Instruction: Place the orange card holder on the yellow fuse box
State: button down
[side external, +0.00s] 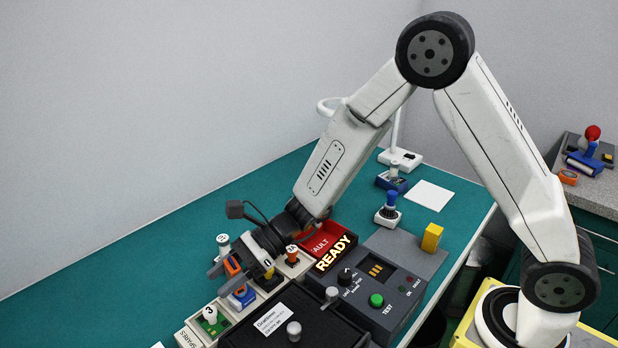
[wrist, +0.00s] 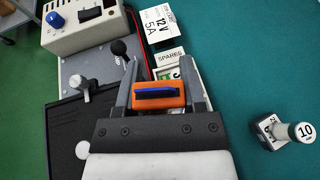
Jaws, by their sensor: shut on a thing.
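The orange card holder (wrist: 172,101) with a dark blue card or insert sits between the two fingers of my gripper (wrist: 160,92) in the wrist view. My gripper is shut on it. In the side view my gripper (side external: 228,270) is at the left, over the row of small holders, and the orange holder (side external: 233,267) shows partly between its fingers. How far it is above the row I cannot tell. The yellow fuse box (side external: 432,237) stands upright on the grey plate (side external: 408,250) behind the tester, well to the right of my gripper.
The tester (side external: 378,290) with a green button and a lit READY sign (side external: 337,253) lies between. A red FAULT tray (side external: 318,242) and a blue-knobbed piece (side external: 389,208) stand near. A 10-marked piece (wrist: 300,132) is right of my gripper in the wrist view. Green mat lies clear behind.

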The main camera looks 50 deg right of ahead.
notch_tip(320, 180, up, 7)
jog(key=s+d+f+n+g+h, duration=0.2)
jog(key=s+d+n+g, duration=0.3)
jog(key=d, duration=0.2)
jog(key=s+d+f+n+g+h, duration=0.3)
jog(key=s+d+n+g, duration=0.2)
jog(key=d, duration=0.2)
jog(key=s+d+f+n+g+h, duration=0.3)
jog(key=s+d+n+g, duration=0.2)
jog(key=d+n, duration=0.1)
jog(key=shift+d+g, duration=0.3)
jog(key=shift+d, duration=0.2)
jog(key=s+d+r+n+t+h, duration=0.1)
jog(key=d+r+n+t+h, duration=0.2)
jog(key=d+n+h, duration=0.45)
jog(key=s+d+r+n+t+h, duration=0.15)
jog(key=d+n+h, duration=0.3)
jog(key=d, duration=0.65)
jog(key=s+d+r+n+t+h, duration=0.1)
jog(key=d+r+n+t+h, duration=0.2)
jog(key=d+n+h, duration=0.5)
jog(key=shift+w+d+f+m+y, duration=0.1)
jog(key=shift+d+f+m+y, duration=0.3)
jog(key=shift+f, duration=0.4)
jog(key=shift+d+f+m+y, duration=0.25)
jog(key=shift+f+y, duration=0.2)
jog(key=shift+f, duration=0.3)
jog(key=shift+w+d+f+m+y, duration=0.1)
jog(key=shift+d+f+m+y, duration=0.25)
jog(key=shift+f, duration=0.45)
